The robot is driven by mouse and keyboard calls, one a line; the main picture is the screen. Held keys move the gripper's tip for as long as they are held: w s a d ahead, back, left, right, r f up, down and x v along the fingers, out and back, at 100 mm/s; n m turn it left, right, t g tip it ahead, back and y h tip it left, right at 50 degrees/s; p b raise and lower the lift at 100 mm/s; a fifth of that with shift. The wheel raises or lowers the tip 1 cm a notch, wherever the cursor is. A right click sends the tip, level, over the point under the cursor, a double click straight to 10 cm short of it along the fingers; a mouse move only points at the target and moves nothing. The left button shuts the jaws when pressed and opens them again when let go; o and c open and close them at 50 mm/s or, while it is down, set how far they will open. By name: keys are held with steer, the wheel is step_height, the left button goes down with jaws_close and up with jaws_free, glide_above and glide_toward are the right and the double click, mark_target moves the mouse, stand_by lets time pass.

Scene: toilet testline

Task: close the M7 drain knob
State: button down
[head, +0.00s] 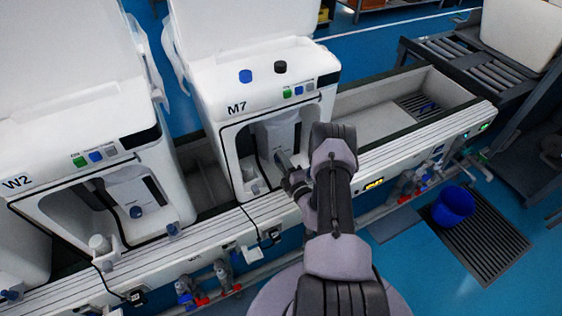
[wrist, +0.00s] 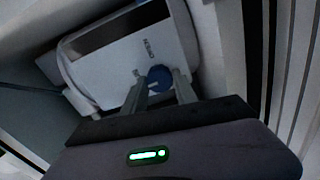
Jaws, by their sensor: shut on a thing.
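The M7 unit (head: 262,85) is a white machine with an open front bay, in the middle of the head view. My gripper (head: 281,160) reaches into this bay. In the wrist view the drain knob (wrist: 160,77) is round and blue with a pale pointer mark, set on a white plate (wrist: 115,68) with small lettering that seems to read "OPEN". The two fingers of my gripper (wrist: 161,82) are shut on the knob, one on each side. In the head view the gripper and arm hide the knob.
The W2 unit (head: 60,170) stands to the left with its own blue knob (head: 136,212). M7 has a blue cap (head: 245,76) and a black cap (head: 280,67) on top. An open trough (head: 385,125) lies right of M7. A blue bucket (head: 453,206) stands on a floor grate.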

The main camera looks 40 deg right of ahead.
steer(key=c, duration=1)
jaws_free()
steer(key=shift+o, duration=0.2)
steer(key=p+v, duration=0.5)
steer(key=v, duration=1.2)
steer(key=shift+s+p, duration=0.25)
steer(key=shift+p, duration=0.15)
steer(key=shift+d, duration=0.1)
